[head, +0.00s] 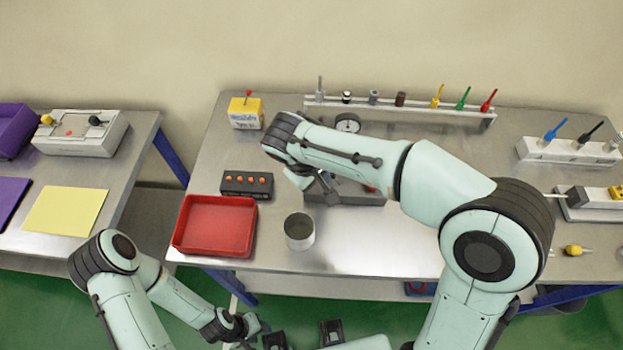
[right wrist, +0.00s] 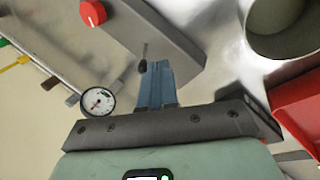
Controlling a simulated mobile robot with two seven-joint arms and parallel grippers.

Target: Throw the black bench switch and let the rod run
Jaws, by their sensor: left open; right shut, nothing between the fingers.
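A grey bench box (head: 350,196) with a red knob (right wrist: 92,13) sits on the middle of the bench. In the right wrist view a small lever with a dark part (right wrist: 143,66), which looks like the black switch, shows just at the fingertips of my right gripper (right wrist: 156,68). I cannot tell whether they touch. In the head view my right gripper (head: 330,192) is over the box's left end, shut and empty. A thin rod (head: 555,194) sticks out of a dark block on a pale unit at the right. My left gripper (head: 303,336) is open and empty, low in front of the bench.
A red tray (head: 222,254), a metal cup (head: 299,231) and a black box with orange buttons (head: 246,185) stand left of the grey box. A dial gauge (head: 347,123) and a tool rack (head: 400,108) are behind. The bench's front middle is clear.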

